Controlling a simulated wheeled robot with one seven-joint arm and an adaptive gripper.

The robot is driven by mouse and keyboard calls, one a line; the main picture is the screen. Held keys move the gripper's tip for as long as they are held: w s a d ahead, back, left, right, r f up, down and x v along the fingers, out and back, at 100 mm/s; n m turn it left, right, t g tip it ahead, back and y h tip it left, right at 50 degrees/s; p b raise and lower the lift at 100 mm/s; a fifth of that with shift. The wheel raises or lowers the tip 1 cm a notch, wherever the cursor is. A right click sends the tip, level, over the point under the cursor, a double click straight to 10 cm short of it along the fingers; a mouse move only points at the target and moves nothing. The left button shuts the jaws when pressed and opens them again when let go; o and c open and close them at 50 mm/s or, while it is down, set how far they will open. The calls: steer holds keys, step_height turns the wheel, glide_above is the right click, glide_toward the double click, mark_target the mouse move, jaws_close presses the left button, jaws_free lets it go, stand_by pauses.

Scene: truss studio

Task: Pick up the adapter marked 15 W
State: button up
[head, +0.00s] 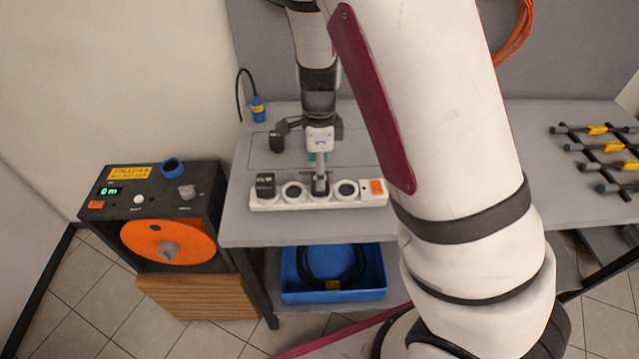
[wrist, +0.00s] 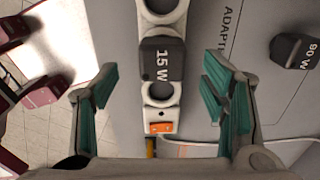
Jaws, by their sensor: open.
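The adapter marked 15 W (wrist: 162,62) is a black block plugged into the white power strip (wrist: 147,32). In the wrist view my gripper (wrist: 158,92) is open and empty. Its teal-padded fingers are spread on either side of the strip, with clear gaps to the adapter. The adapter sits between the fingers, a little above the middle of the picture.
An adapter marked 90 W (wrist: 295,52) stands on the bench behind the strip, also visible in the head view (head: 276,142). Another black adapter (head: 265,184) is on the strip's left end. An orange switch (head: 377,187) marks its right end.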

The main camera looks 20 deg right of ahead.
mark_target(314, 193)
steer(key=shift+w+d+f, duration=0.1)
steer(key=shift+d+f, duration=0.05)
steer(key=shift+f, duration=2.5)
steer(key=c, duration=1.3)
